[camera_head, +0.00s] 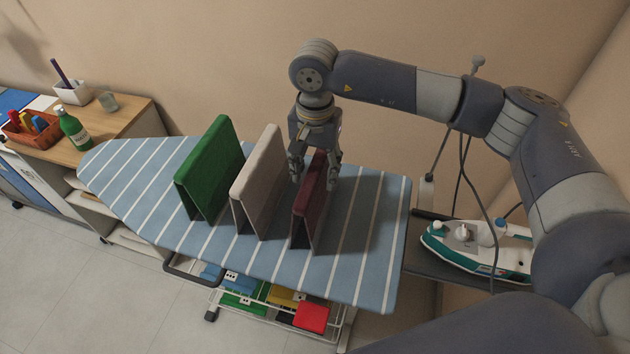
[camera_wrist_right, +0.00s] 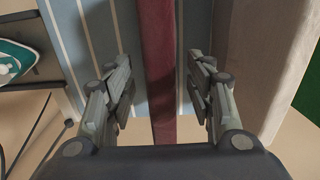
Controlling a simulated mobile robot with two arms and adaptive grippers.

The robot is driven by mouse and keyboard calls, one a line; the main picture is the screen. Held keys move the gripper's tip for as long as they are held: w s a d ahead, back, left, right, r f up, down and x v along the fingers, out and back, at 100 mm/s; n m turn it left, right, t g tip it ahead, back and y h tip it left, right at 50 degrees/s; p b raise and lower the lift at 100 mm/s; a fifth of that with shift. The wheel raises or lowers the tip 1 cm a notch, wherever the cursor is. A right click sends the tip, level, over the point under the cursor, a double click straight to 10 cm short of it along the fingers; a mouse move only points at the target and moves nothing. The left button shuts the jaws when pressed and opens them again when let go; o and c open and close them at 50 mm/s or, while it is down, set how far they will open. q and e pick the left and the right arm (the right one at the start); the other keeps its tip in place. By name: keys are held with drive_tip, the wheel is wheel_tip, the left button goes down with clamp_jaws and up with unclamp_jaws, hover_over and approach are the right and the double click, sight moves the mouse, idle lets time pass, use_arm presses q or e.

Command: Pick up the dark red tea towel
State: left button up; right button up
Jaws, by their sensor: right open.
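The dark red tea towel (camera_head: 309,204) stands folded upright, like a tent, on the striped ironing board (camera_head: 352,262), right of two other folded towels. My right gripper (camera_head: 316,178) is over its top, with one finger on each side of it. In the right wrist view the dark red tea towel (camera_wrist_right: 157,70) runs between the two open fingers of my right gripper (camera_wrist_right: 160,88). A gap shows on both sides, so the fingers look apart from the cloth. My left gripper is not in view.
A light grey folded towel (camera_head: 258,180) stands close on the left, with a green one (camera_head: 212,168) beyond it. A wooden cabinet (camera_head: 120,118) with a bottle (camera_head: 73,130) is at the left.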

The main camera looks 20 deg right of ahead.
drive_tip(key=shift+f, duration=0.3)
clamp_jaws()
drive_tip(key=shift+r, duration=0.15)
